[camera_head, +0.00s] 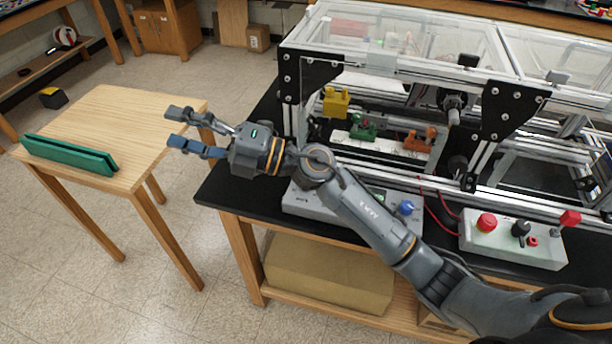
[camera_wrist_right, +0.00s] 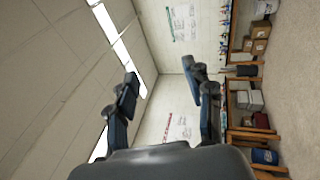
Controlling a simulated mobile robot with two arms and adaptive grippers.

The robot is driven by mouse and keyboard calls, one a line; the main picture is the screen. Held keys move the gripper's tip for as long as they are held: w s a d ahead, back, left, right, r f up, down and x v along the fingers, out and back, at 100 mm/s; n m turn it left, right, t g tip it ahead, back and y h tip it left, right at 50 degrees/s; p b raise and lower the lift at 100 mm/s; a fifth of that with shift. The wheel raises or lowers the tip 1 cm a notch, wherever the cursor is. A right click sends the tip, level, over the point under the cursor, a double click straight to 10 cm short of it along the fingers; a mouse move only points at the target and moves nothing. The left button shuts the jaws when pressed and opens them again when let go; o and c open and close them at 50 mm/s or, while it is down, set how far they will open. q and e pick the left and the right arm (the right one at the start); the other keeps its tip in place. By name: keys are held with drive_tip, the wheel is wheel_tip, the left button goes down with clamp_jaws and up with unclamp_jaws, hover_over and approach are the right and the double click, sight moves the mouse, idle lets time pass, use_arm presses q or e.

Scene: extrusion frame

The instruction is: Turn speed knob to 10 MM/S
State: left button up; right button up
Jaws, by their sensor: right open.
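A grey control box (camera_head: 300,204) sits at the front of the black bench, partly hidden behind my right arm. It carries a blue knob (camera_head: 406,207) and a green part beside it. A second light control box (camera_head: 490,246) to the right carries a red button (camera_head: 487,222), a black knob (camera_head: 520,229) and a small red part. I cannot read which knob is for speed, nor any setting. My right gripper (camera_head: 178,128) is open and empty, held up left of the bench and away from both boxes. Its spread fingers show in the right wrist view (camera_wrist_right: 162,76). My left gripper is out of view.
An aluminium extrusion frame (camera_head: 486,185) with clear panels stands behind the boxes. Yellow (camera_head: 337,102), green (camera_head: 362,128) and orange (camera_head: 418,140) parts are inside. A wooden table (camera_head: 130,110) with a green piece (camera_head: 68,155) stands left. A cardboard box (camera_head: 330,275) is below the bench.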

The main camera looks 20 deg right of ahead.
drive_tip(key=w+d+f+n+g+h, duration=0.1)
drive_tip(key=d+f+n+g+h, duration=0.1)
drive_tip(key=f+n+g+h, duration=0.3)
drive_tip(key=w+d+f+n+g+h, duration=0.2)
drive_tip(key=d+f+n+h, duration=0.1)
drive_tip(key=f+h, duration=0.35)
drive_tip(key=w+d+m+g+h, duration=0.1)
drive_tip(key=w+d+m+h, duration=0.15)
drive_tip(key=d+h, duration=1.1)
drive_tip(key=d+f+y+p, duration=0.1)
drive_tip(key=f, duration=0.3)
drive_tip(key=d+f+y+p, duration=0.1)
drive_tip(key=f+y+p, duration=0.1)
drive_tip(key=f, duration=0.2)
drive_tip(key=d+f+y+p, duration=0.1)
drive_tip(key=d+f+y, duration=0.1)
drive_tip(key=f, duration=0.3)
drive_tip(key=shift+w+f, duration=0.1)
drive_tip(key=shift+w, duration=0.05)
clamp_jaws()
